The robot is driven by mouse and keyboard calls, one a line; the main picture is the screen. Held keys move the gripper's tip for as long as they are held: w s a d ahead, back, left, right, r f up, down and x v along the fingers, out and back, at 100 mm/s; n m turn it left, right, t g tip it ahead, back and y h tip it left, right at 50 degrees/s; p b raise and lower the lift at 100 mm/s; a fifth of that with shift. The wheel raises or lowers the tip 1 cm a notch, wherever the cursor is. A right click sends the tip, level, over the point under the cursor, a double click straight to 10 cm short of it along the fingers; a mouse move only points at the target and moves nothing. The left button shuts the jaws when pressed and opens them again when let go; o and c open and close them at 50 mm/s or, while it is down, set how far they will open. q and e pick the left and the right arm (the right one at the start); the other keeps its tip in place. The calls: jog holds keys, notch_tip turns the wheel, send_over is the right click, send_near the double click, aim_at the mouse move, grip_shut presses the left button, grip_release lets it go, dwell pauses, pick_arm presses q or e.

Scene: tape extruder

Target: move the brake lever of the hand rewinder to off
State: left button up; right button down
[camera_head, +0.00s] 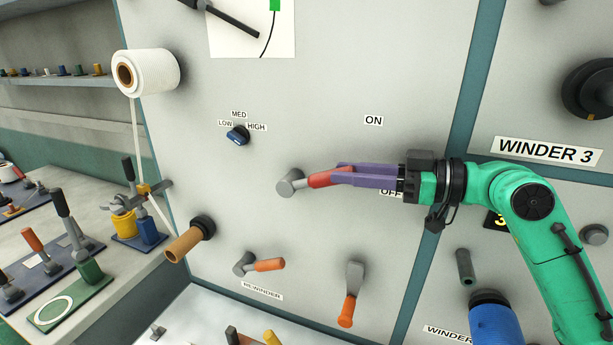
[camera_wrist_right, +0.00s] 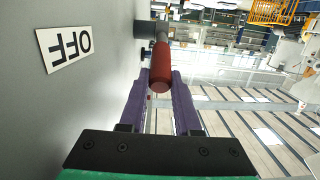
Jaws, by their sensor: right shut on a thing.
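The red-handled brake lever (camera_head: 322,180) sits on the grey panel, its round grey pivot (camera_head: 289,183) at the handle's left end. The handle points right and slightly up, toward the area just above the OFF label (camera_head: 391,193). The ON label (camera_head: 374,121) is higher up. My right gripper (camera_head: 338,175), with purple fingers, reaches in from the right and is shut on the red handle. In the right wrist view the red handle (camera_wrist_right: 160,72) lies between the two fingers, and the OFF label (camera_wrist_right: 65,48) is on the panel to the left. My left gripper is not in view.
Below the lever are two orange-handled levers (camera_head: 268,265) (camera_head: 347,310). A speed knob (camera_head: 238,136), a white tape roll (camera_head: 150,72) and a brown spindle (camera_head: 184,245) are to the left. The WINDER 3 panel (camera_head: 548,151) is at right. The panel face around the lever is clear.

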jog(key=shift+d+f+b, duration=0.15)
jog(key=shift+f+b, duration=0.25)
jog(key=shift+f, duration=0.3)
jog(key=shift+r, duration=0.15)
jog(key=f+b, duration=0.3)
jog(key=shift+s+d, duration=0.2)
jog(key=shift+d, duration=0.1)
jog(key=c, duration=0.5)
grip_release()
jog(key=shift+r, duration=0.15)
jog(key=shift+c, duration=0.2)
jog(key=s+d+r, duration=0.2)
jog(key=d+r, duration=0.1)
jog(key=d, duration=0.3)
jog(key=shift+s+b, duration=0.2)
jog(key=shift+b, duration=0.25)
